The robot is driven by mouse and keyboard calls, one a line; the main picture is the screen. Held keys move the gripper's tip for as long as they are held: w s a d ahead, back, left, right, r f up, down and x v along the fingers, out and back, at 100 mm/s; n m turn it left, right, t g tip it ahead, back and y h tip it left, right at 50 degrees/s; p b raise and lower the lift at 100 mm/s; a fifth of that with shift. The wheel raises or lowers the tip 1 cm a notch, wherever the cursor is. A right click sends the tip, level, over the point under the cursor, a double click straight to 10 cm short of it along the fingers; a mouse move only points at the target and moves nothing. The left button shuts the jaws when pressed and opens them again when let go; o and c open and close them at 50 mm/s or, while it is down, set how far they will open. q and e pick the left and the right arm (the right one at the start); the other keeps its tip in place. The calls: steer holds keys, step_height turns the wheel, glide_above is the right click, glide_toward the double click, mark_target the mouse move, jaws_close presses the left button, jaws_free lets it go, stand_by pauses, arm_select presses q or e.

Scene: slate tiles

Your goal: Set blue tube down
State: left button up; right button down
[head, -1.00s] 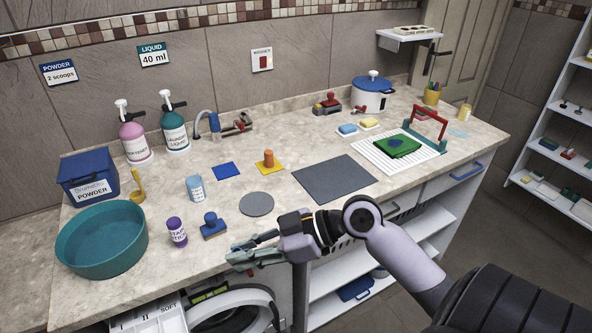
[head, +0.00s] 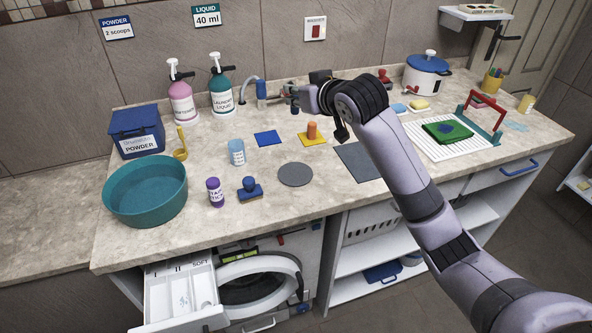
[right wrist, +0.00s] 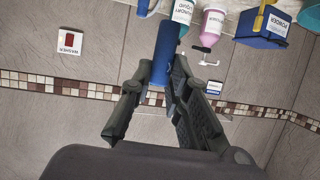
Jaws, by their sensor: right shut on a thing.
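Whether the tube's lower end touches the counter cannot be told. My left gripper is not in view.
A blue square (head: 268,138), a yellow square with an orange peg (head: 312,131), a grey disc (head: 295,174) and a dark mat (head: 358,162) lie on the counter (head: 225,160). Pink (head: 182,103) and teal bottles (head: 221,97) stand left of the tube. A beaker (head: 237,152) stands in front.

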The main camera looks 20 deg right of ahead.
step_height(320, 180, down, 20)
steer(key=shift+r+p, duration=0.25)
steer(key=shift+p, duration=0.45)
steer(key=shift+f, duration=0.1)
steer(key=c, duration=1.5)
jaws_free()
steer(key=shift+c, duration=0.2)
steer(key=shift+r, duration=0.2)
steer(key=b+v, duration=0.1)
steer(key=v, duration=1.1)
